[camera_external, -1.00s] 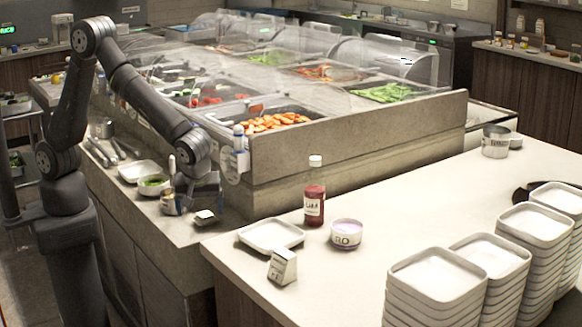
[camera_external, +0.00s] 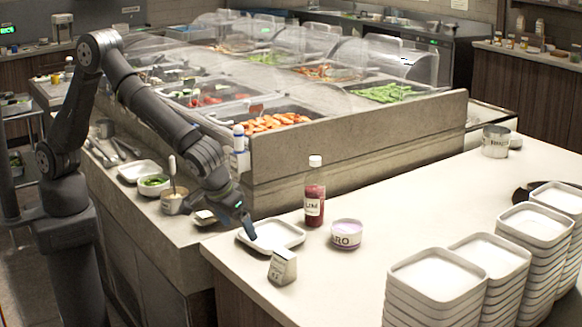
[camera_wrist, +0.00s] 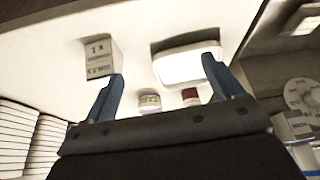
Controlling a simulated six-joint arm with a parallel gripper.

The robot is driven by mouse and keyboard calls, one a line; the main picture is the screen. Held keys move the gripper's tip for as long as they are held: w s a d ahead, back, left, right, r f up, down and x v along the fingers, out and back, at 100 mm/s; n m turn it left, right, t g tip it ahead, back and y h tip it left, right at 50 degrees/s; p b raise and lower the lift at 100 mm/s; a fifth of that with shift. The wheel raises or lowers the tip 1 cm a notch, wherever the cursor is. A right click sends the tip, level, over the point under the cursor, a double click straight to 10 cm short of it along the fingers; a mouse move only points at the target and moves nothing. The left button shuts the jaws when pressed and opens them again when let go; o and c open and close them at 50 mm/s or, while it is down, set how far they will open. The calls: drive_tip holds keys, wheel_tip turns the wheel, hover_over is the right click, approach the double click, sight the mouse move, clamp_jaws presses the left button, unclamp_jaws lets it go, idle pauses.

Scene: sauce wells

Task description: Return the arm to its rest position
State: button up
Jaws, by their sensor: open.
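My gripper (camera_external: 243,218) is above the near left corner of the white counter in the external view, close to the left edge of a square white dish (camera_external: 281,234). In the wrist view my gripper (camera_wrist: 168,95) has its two blue-grey fingers spread apart with nothing between them. The dish also shows in the wrist view (camera_wrist: 187,66), beyond the right finger. My arm reaches out from its base at the left, over the lower ledge of the food bar.
A red sauce bottle (camera_external: 314,200), a labelled round cup (camera_external: 346,234) and a small card holder (camera_external: 282,267) stand around the dish. Stacks of white plates (camera_external: 437,276) fill the counter's right front. A pot with a utensil (camera_external: 171,202) and a bowl of greens (camera_external: 153,184) sit on the ledge.

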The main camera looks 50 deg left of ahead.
drive_tip(key=w+d+m+h, duration=0.1)
drive_tip(key=d+m+h, duration=0.1)
drive_tip(key=d+m, duration=0.5)
drive_tip(key=shift+d+r+g+h, duration=0.2)
drive_tip(key=shift+d+g+h, duration=0.1)
drive_tip(key=shift+d+h, duration=0.15)
